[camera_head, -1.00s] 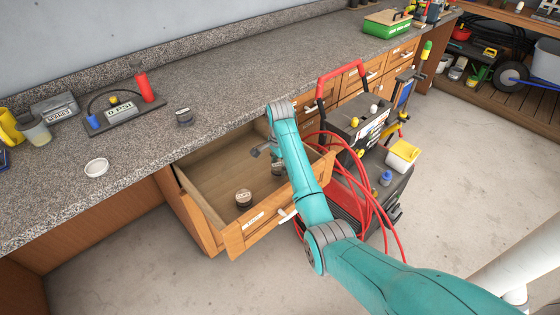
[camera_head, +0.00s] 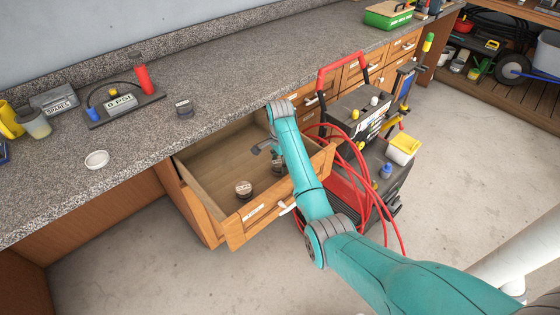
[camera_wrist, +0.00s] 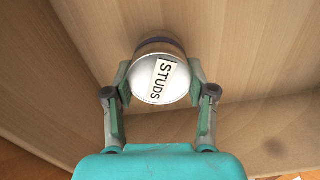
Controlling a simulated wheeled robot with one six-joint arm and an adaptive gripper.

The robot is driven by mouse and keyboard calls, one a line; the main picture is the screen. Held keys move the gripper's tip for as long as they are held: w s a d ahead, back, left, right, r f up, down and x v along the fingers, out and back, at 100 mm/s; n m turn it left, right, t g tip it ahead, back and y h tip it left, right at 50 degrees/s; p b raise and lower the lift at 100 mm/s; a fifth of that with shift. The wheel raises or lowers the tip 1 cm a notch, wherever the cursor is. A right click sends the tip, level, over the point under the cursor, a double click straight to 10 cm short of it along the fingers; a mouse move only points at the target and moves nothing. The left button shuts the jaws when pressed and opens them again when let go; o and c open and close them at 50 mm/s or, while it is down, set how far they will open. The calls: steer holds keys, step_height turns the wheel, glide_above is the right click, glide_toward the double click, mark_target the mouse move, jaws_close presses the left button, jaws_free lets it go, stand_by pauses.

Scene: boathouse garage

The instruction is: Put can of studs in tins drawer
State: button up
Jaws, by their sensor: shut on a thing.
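The can of studs (camera_wrist: 158,78) has a white lid marked STUDS and a brownish side. In the wrist view my gripper (camera_wrist: 160,84) is shut on it, one finger on each side. The can is inside the open tins drawer (camera_head: 212,168), near its right end; whether it touches the bottom I cannot tell. In the head view my gripper (camera_head: 277,163) and the can are partly hidden by my arm.
A pressure washer (camera_head: 370,130) with red hose stands close to the drawer's right. The drawer's left part is clear.

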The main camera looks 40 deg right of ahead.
steer(key=shift+f, duration=0.35)
steer(key=shift+f, duration=0.2)
stand_by(0.4)
steer(key=o, duration=1.3)
steer(key=shift+o, duration=0.2)
steer(key=shift+r, duration=3.7)
jaws_close()
